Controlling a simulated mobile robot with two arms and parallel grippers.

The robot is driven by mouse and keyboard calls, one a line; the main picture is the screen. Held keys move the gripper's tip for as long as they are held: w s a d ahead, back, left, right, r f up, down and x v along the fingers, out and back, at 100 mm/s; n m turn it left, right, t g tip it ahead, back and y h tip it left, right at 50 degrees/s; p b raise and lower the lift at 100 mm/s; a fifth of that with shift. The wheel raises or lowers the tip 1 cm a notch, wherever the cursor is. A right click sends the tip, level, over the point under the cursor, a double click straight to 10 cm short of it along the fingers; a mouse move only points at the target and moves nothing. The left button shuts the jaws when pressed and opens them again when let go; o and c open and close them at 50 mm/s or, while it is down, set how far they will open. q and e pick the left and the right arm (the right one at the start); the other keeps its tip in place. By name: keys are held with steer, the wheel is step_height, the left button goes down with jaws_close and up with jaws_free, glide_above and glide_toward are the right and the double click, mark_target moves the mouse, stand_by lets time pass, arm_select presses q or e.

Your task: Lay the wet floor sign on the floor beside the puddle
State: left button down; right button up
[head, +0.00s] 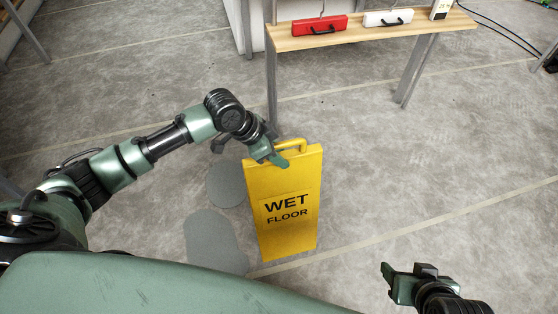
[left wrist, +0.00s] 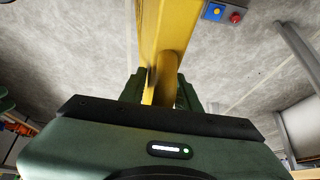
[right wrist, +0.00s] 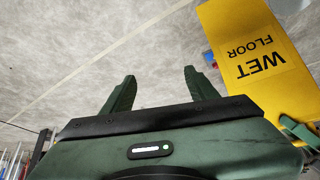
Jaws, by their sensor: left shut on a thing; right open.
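The yellow wet floor sign (head: 285,228) is upright in the middle of the head view, its lettered face towards me. My left gripper (head: 279,157) is at its top and shut on its handle (left wrist: 168,70), with the yellow part between the fingers in the left wrist view. The sign also shows at the upper right of the right wrist view (right wrist: 250,35). Dark smooth patches, which look like the puddle (head: 212,238), lie on the floor just left of the sign. My right gripper (right wrist: 155,88) is open and empty, off to the right of the sign.
A wooden bench (head: 365,32) stands behind the sign, with a red case (head: 320,26) and a white case (head: 388,18) on it. Its grey legs reach the floor. The grey floor to the right of the sign is clear.

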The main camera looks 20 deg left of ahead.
arm_select(q)
step_height(320, 180, down, 2)
steer(key=shift+f, duration=0.2)
arm_select(e)
steer(key=w, duration=0.1)
steer(key=w+a+r+t, duration=0.1)
steer(key=w+t, duration=0.1)
steer(key=shift+w+a+r+y, duration=0.15)
steer(key=shift+w+r+y, duration=0.15)
steer(key=shift+w+r, duration=0.1)
arm_select(q)
steer(key=c, duration=1)
jaws_free()
steer(key=shift+f, duration=0.1)
arm_select(e)
steer(key=shift+s, duration=0.1)
arm_select(q)
steer(key=shift+b, duration=0.3)
